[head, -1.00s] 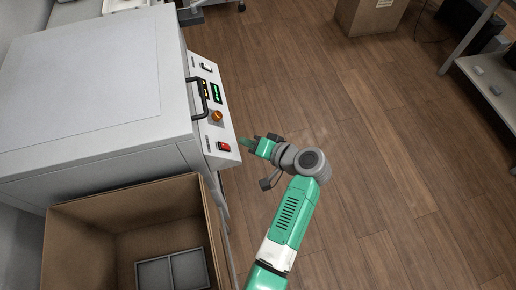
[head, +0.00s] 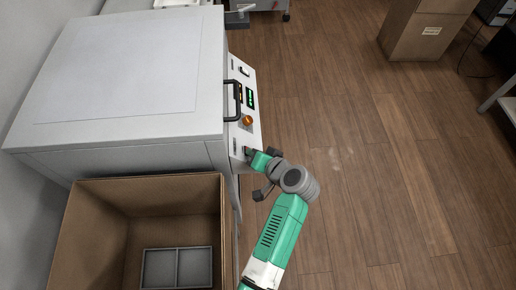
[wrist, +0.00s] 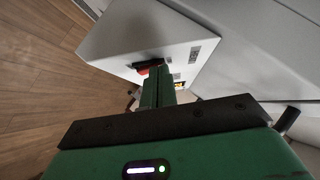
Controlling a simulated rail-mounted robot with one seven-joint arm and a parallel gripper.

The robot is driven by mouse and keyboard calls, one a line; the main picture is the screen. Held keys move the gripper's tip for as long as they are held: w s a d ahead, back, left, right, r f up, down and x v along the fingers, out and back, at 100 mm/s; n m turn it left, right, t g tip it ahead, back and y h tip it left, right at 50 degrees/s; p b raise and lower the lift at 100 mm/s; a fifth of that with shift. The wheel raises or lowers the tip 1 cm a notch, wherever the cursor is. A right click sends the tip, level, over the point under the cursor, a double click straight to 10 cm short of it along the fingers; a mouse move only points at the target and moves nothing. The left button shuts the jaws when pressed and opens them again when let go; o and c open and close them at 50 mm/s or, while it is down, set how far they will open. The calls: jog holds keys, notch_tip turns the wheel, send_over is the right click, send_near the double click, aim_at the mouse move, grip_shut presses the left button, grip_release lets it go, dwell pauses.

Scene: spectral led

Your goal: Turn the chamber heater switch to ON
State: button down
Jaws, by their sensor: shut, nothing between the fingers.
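The white chamber (head: 130,75) has a sloped control panel (head: 240,138) on its right side in the head view. My gripper (head: 252,155) is shut and empty, its fingertips at the near end of the panel. A red switch (wrist: 143,71) shows in the wrist view just beyond the tips of my gripper (wrist: 157,72); the fingers partly cover it. Whether they touch it, and which way it is set, I cannot tell. In the head view my gripper hides this switch. A pale rocker switch (head: 244,71) sits at the panel's far end. The labels are too small to read.
An orange knob (head: 248,121), a green-lit display (head: 250,98) and a black handle (head: 231,100) are close to my gripper. An open cardboard box (head: 95,230) with a grey divided tray (head: 178,268) stands in front of the chamber.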

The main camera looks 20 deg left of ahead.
jog(key=shift+s+a+r+n+h+p, duration=0.2)
jog(key=shift+a+r+n+h+p, duration=0.1)
jog(key=shift+h, duration=0.1)
jog(key=shift+f, duration=0.45)
jog(key=shift+d+f+b, duration=0.2)
jog(key=shift+f+b, duration=0.2)
jog(key=shift+w+d+f, duration=0.1)
jog(key=shift+d+f, duration=0.1)
jog(key=shift+d, duration=0.1)
jog(key=s+d+r+p, duration=0.3)
jog(key=d+r+p, duration=0.2)
jog(key=d+r, duration=0.4)
jog(key=shift+r, duration=0.45)
